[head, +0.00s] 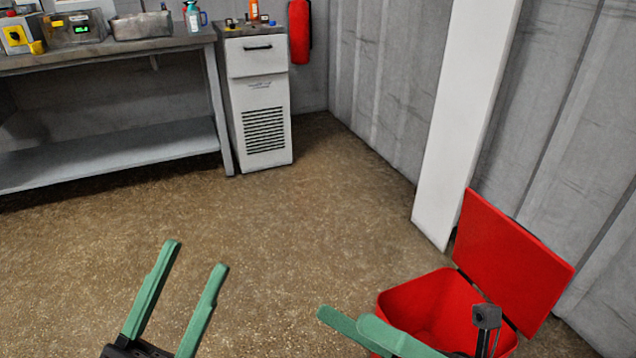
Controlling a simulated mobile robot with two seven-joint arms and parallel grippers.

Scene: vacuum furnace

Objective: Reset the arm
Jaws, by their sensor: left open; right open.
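My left gripper (196,256) is at the lower left of the head view. Its two green fingers point up the picture and stand wide apart, with only floor showing between them. My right gripper (340,318) is at the lower right, in front of the red bin. Its green fingers point left and overlap in this view, so the gap between them is hard to see. I see nothing held in either gripper. The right wrist is partly cut off by the bottom edge.
A red bin (400,300) with its lid (510,262) open stands at the lower right, beside a white pillar (462,130). A workbench (110,160) with equipment and a white cabinet (259,105) line the back. A red cylinder (300,32) hangs there. The middle floor is clear.

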